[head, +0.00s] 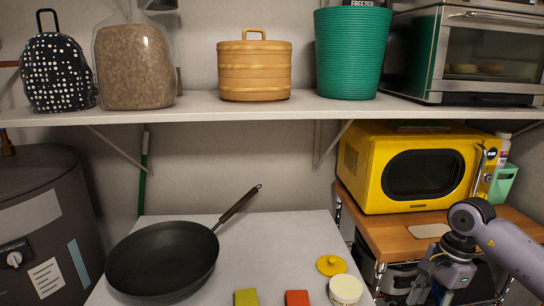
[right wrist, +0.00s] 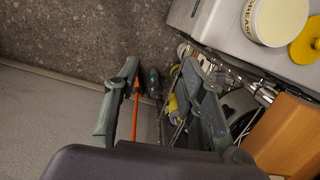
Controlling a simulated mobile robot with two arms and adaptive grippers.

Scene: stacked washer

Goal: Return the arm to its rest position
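My right arm (head: 512,250) comes in from the right edge of the head view, bent downward in front of the wooden cart. My right gripper (head: 425,285) hangs low beside the right edge of the white work surface. In the right wrist view the two fingers of that gripper (right wrist: 165,75) are spread apart, with nothing held between them. Floor and some loose items show beyond the gap. My left arm and left gripper are not in the head view.
The washer top (head: 240,255) holds a black pan (head: 163,260), a white jar (head: 346,290), a yellow lid (head: 331,265) and two sponges. A yellow microwave (head: 372,165) stands on the wooden cart (head: 395,238). A loaded shelf (head: 200,108) spans above.

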